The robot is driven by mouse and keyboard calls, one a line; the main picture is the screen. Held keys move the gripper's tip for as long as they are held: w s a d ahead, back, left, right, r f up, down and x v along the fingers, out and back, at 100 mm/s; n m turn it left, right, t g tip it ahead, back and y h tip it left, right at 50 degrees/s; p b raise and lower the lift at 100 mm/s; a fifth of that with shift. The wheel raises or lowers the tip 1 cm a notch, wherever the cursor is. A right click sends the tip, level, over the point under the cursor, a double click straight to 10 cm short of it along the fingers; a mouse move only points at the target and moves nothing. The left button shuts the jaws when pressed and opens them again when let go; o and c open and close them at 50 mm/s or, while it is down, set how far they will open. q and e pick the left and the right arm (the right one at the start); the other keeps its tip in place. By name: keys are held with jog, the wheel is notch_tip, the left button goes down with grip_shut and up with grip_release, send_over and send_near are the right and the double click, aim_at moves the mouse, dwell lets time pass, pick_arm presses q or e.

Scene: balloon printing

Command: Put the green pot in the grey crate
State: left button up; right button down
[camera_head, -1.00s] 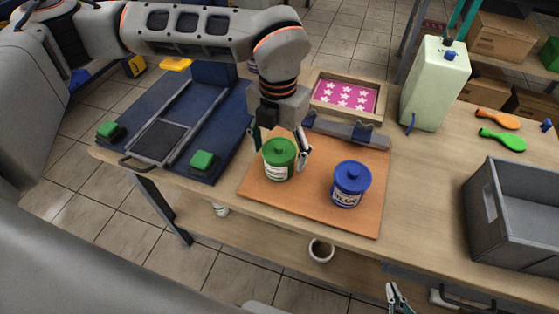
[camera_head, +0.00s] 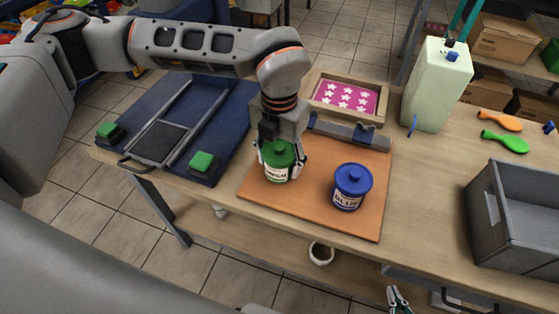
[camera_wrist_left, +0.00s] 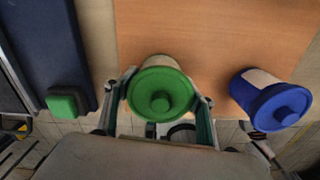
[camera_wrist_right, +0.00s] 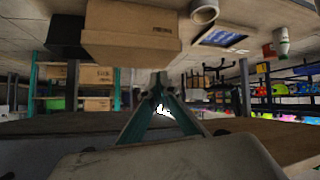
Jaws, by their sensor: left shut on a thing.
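The green pot (camera_head: 279,168) stands upright on the orange-brown board, its lid and label showing. My left gripper (camera_head: 281,165) is around it from above, shut on its sides. In the left wrist view the green pot (camera_wrist_left: 160,93) sits between the two fingers of the left gripper (camera_wrist_left: 164,100). The grey crate (camera_head: 515,220) stands at the right end of the table, its visible inside empty. My right gripper (camera_head: 398,299) is low at the bottom edge, off the table front; in the right wrist view its fingertips (camera_wrist_right: 158,78) come close together with nothing seen between them.
A blue pot (camera_head: 351,187) stands on the board (camera_head: 310,209) right of the green pot, between it and the crate. Bare table lies between board and crate.

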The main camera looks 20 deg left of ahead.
pick_arm(q)
jog(key=shift+r, duration=0.15)
notch_tip(320, 180, up, 20)
jog(key=p, duration=0.2)
